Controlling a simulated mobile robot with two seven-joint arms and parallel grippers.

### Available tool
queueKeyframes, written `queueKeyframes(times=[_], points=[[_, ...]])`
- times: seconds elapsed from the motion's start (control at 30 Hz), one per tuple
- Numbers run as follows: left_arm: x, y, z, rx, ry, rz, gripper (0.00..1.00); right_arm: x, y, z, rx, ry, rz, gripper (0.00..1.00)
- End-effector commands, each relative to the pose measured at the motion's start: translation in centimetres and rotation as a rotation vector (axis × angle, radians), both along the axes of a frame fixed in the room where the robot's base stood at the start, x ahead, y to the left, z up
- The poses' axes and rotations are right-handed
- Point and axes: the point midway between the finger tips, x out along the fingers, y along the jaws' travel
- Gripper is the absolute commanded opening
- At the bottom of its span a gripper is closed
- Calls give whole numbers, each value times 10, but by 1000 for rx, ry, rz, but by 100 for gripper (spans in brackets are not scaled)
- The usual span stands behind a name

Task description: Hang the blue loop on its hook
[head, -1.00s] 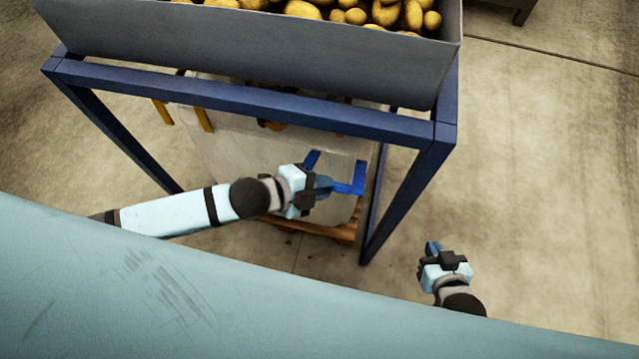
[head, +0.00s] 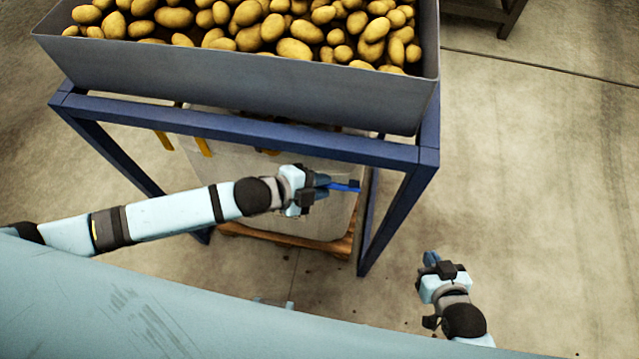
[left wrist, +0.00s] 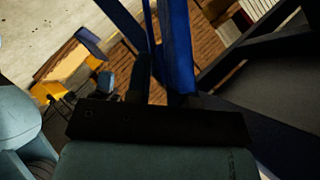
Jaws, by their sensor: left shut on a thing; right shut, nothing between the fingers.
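The blue loop (head: 346,187) sticks out to the right from my left gripper (head: 324,187), under the front right part of the blue frame. My left gripper is shut on it. In the left wrist view the loop (left wrist: 177,45) runs upward as a blue band from between the fingers. A big pale bag (head: 315,215) stands on a wooden pallet behind the gripper. I cannot make out the loop's hook. My right gripper (head: 431,258) is shut and empty, low at the right, apart from the frame.
A grey hopper full of potatoes (head: 100,65) sits above the blue frame (head: 230,125). The frame's right leg (head: 385,220) stands close to the right of my left gripper. Orange straps (head: 204,147) show at the bag's left. The floor at the right is clear.

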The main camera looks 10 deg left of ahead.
Motion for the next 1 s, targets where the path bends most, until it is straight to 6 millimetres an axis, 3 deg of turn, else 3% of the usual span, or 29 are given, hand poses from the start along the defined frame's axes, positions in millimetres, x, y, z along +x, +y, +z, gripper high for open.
queueKeyframes(times=[0.03, 0.07, 0.13, 0.57, 1.0], points=[[2, 0, 2, 0, -8, 1, 0, 0, 0, 0, 0, 1, 0, 0], [2, 0, 2, 1, -7, 1, 24, 0, 0, 0, 0, 1, 0, 0], [2, 0, 2, 0, -6, 1, 40, -1, 0, -1, -1, 2, 0, 0], [-6, 9, 4, 2, -1, 0, 40, -1, 2, -2, 2, 3, 3, 0], [-56, 76, 47, 3, -1, 0, 40, -1, 5, -12, 7, 3, 7, 0]])
